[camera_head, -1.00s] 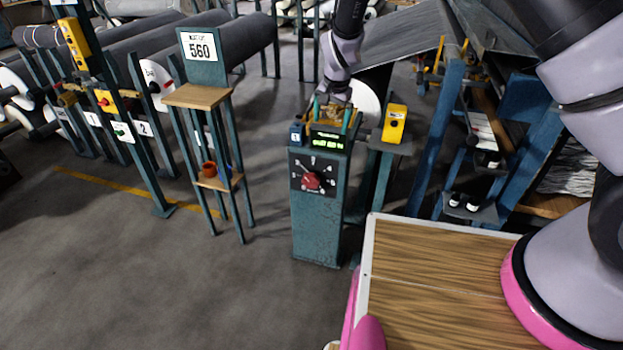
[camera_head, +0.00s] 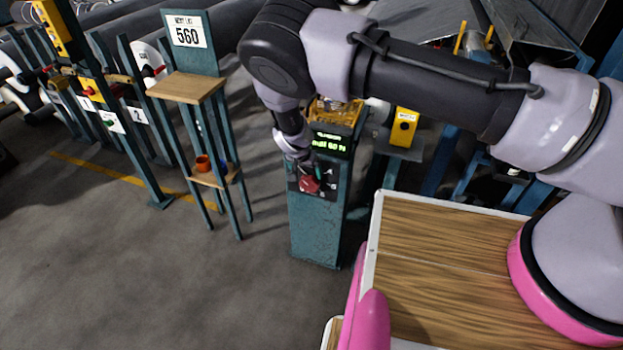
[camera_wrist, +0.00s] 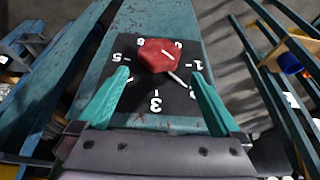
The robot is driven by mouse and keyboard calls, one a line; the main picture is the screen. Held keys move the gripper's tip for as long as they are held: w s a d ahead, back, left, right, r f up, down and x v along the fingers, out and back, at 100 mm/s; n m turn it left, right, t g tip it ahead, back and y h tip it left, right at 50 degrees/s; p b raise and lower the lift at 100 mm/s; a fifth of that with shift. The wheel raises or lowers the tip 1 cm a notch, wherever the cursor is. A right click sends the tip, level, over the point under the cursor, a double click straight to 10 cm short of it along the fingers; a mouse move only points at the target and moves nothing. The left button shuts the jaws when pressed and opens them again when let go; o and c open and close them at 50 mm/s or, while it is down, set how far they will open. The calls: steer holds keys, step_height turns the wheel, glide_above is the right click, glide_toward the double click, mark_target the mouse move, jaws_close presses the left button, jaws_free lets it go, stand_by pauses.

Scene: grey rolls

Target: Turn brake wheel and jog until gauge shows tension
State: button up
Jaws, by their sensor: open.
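The brake wheel is a red knob (camera_wrist: 160,55) on a black numbered dial (camera_wrist: 157,95), set in the face of a teal pedestal (camera_head: 318,230). In the head view the red knob (camera_head: 309,184) is partly covered by my gripper (camera_head: 304,168). In the wrist view my gripper (camera_wrist: 160,85) is open. Its two green fingers stand on either side of the lower dial, with the knob beyond and between them, apart from both. A green-lit display (camera_head: 328,143) sits above the dial; its digits are too small to read surely. I cannot tell which display or dial is the tension gauge.
A yellow control box (camera_head: 403,128) stands right of the pedestal. A post with yellow boxes and red and green buttons (camera_head: 108,118) is at left. A wooden-shelved stand (camera_head: 186,86) under a 560 sign holds an orange cup (camera_head: 203,163). Open floor lies in front.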

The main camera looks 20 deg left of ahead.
mark_target(310, 182)
steer(key=x, duration=1)
steer(key=c, duration=1.1)
steer(key=shift+n+h, duration=0.3)
steer(key=shift+h, duration=0.8)
steer(key=shift+r, duration=0.1)
steer(key=o, duration=1.1)
